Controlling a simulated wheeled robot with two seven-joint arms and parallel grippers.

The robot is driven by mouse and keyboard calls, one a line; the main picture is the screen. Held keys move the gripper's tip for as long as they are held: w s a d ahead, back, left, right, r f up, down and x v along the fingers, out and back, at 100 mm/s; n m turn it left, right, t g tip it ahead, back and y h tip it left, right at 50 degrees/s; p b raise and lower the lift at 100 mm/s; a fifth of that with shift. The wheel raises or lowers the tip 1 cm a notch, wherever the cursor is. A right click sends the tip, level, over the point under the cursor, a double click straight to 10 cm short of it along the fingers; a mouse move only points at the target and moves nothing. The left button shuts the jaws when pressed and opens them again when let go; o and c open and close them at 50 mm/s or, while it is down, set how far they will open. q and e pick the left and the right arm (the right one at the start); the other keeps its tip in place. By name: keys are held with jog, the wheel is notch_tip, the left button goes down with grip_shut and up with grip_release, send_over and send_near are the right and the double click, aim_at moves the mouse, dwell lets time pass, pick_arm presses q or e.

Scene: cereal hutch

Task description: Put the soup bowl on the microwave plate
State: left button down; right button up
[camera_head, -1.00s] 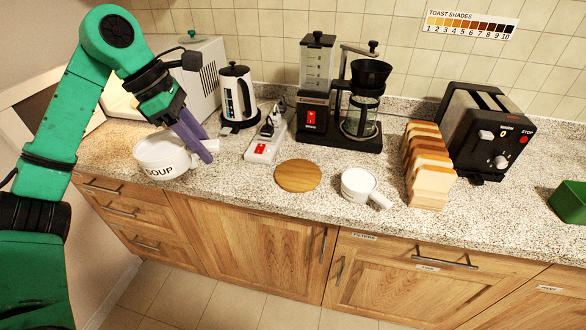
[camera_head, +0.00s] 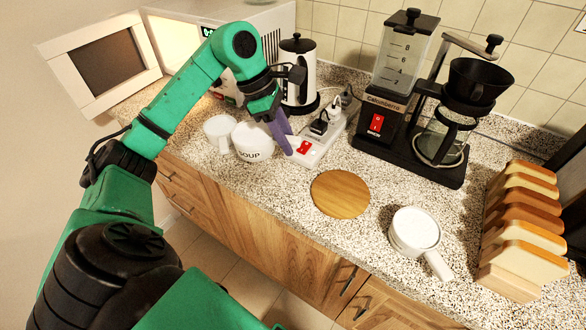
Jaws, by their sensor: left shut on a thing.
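The white soup bowl (camera_head: 254,146), marked SOUP, is at the left part of the counter, in front of the microwave. My left gripper (camera_head: 281,132), with purple fingers, is shut on the bowl at its right side. I cannot tell whether the bowl touches the counter. A white rounded piece (camera_head: 217,134) shows just left of the bowl; I cannot tell whether it is a handle or another cup. The white microwave (camera_head: 270,18) stands at the back left with its door (camera_head: 104,66) open. My arm hides much of its opening, and the plate is not visible. My right gripper is not in view.
A kettle (camera_head: 298,78) and a power strip (camera_head: 320,143) stand right of the gripper. A round wooden board (camera_head: 340,194), a white handled cup (camera_head: 415,231), a coffee machine (camera_head: 385,110) and a bread rack (camera_head: 520,235) are further right.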

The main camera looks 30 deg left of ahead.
pick_arm(q)
jog(key=f, duration=0.5)
jog(key=f+p, duration=0.1)
jog(key=f, duration=0.2)
jog(key=shift+w+f, duration=0.15)
jog(key=shift+w, duration=0.1)
jog(key=shift+w+f, duration=0.1)
jog(key=shift+f, duration=0.1)
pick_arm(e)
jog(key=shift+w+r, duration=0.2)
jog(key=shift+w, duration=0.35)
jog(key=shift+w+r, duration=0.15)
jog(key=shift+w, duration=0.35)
pick_arm(q)
jog(key=c, duration=0.9)
grip_release()
jog(key=o, duration=0.3)
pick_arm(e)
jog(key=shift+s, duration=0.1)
